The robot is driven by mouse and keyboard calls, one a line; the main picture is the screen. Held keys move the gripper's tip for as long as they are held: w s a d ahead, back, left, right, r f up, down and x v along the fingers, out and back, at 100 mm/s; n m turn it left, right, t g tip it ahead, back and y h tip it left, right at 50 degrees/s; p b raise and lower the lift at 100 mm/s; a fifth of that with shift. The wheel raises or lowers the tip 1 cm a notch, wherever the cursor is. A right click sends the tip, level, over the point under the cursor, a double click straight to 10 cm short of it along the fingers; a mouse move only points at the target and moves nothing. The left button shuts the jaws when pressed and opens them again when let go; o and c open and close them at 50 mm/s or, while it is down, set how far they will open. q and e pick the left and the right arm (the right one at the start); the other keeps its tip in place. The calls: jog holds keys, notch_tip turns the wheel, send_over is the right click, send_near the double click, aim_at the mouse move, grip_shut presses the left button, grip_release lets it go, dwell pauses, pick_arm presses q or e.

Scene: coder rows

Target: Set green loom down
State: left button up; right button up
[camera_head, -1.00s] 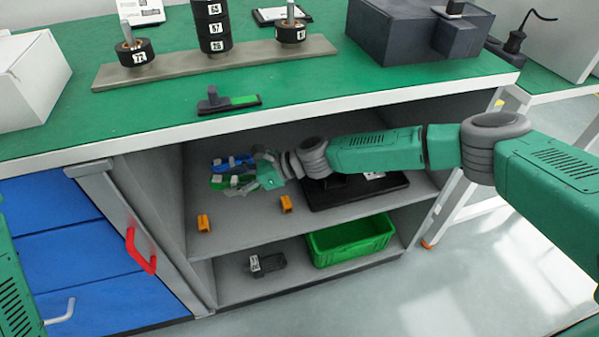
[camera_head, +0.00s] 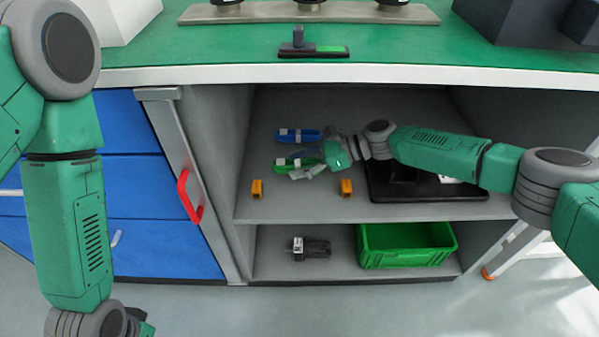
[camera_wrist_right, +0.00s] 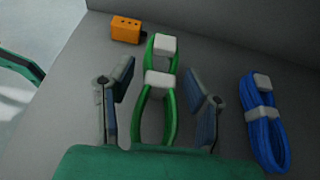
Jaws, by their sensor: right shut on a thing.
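The green loom (camera_head: 288,162) is a looped green cable bundle with white bands, at the upper shelf of the open cabinet. It also shows in the right wrist view (camera_wrist_right: 171,115), lengthwise between the two fingers. My right gripper (camera_head: 316,158) reaches in from the right and is shut on the green loom; in the right wrist view the fingers (camera_wrist_right: 160,80) stand on either side of it. Whether the loom touches the shelf is hard to tell. My left gripper (camera_head: 142,326) shows only partly at the bottom left edge, low outside the cabinet.
A blue loom (camera_head: 298,135) lies behind the green one. Orange blocks (camera_head: 257,189) and (camera_head: 346,187) stand near the shelf's front edge. A black tray (camera_head: 425,187) lies under my right arm. Below are a green crate (camera_head: 408,259) and a dark device (camera_head: 310,248).

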notch_tip(320, 180, down, 2)
jog(key=shift+f+b, duration=0.15)
jog(key=shift+b, duration=0.15)
jog(key=o, duration=1.3)
jog(key=p+v, duration=0.3)
jog(key=v, duration=0.8)
jog(key=shift+a+p, duration=0.15)
jog(key=shift+p, duration=0.2)
jog(key=shift+d+r, duration=0.35)
jog(key=shift+d, duration=0.2)
